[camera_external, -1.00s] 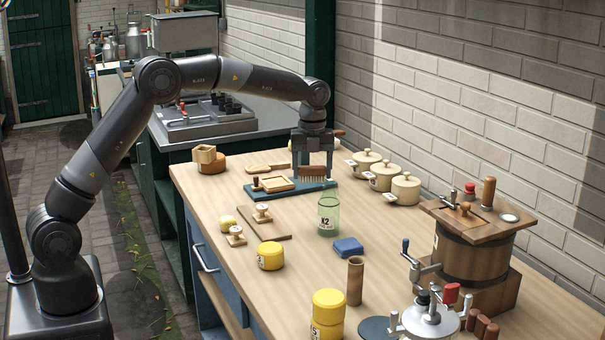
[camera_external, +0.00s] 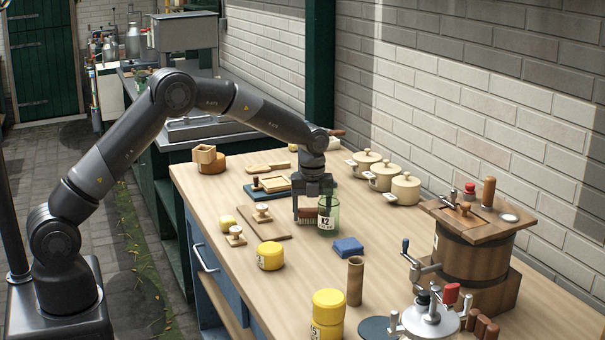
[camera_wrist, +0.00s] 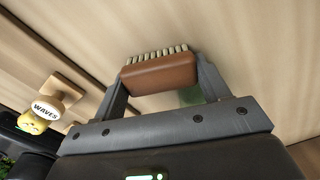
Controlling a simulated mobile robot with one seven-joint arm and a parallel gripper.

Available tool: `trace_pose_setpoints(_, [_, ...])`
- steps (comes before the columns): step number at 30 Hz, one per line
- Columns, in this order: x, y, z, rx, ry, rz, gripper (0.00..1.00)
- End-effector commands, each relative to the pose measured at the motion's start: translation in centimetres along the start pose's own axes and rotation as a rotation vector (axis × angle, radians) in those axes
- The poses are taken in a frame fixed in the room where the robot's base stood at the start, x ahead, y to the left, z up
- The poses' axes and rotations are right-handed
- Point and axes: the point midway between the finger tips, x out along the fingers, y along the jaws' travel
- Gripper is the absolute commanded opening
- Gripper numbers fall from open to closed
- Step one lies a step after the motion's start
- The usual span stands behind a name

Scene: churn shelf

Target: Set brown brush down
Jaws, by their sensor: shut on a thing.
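The brown brush (camera_external: 307,212) has a brown wooden back and pale bristles pointing down. My gripper (camera_external: 316,203) is shut on it, low over the wooden table (camera_external: 330,280), just left of the green glass jar labelled K2 (camera_external: 327,223). In the wrist view the brush (camera_wrist: 158,73) lies between my two fingers (camera_wrist: 160,88), bristles facing the wood. The jar is partly hidden behind my gripper. I cannot tell for sure whether the bristles touch the table.
A wooden board with a stamp (camera_external: 265,222) lies to the left, a blue tray (camera_external: 270,193) behind. A blue block (camera_external: 348,247) and yellow jar (camera_external: 270,256) stand nearer the front. Lidded pots (camera_external: 404,189) stand right. Bare wood lies in front of the brush.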

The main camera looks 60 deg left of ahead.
Motion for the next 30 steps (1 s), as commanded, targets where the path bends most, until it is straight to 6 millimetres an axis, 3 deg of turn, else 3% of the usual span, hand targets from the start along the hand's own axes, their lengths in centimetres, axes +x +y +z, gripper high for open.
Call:
trace_pose_setpoints(5, [0.2,0.0,0.0,0.0,0.0,0.001,0.46])
trace_pose_setpoints(6, [0.3,0.0,0.0,0.0,0.0,0.001,0.69])
trace_pose_setpoints(14, [0.3,0.0,0.0,0.0,0.0,0.001,0.9])
trace_pose_setpoints(23, [-0.1,0.0,0.0,0.0,0.0,0.0,0.9])
trace_pose_setpoints(30, [-4.1,0.0,0.1,-0.001,-0.002,-0.003,0.9])
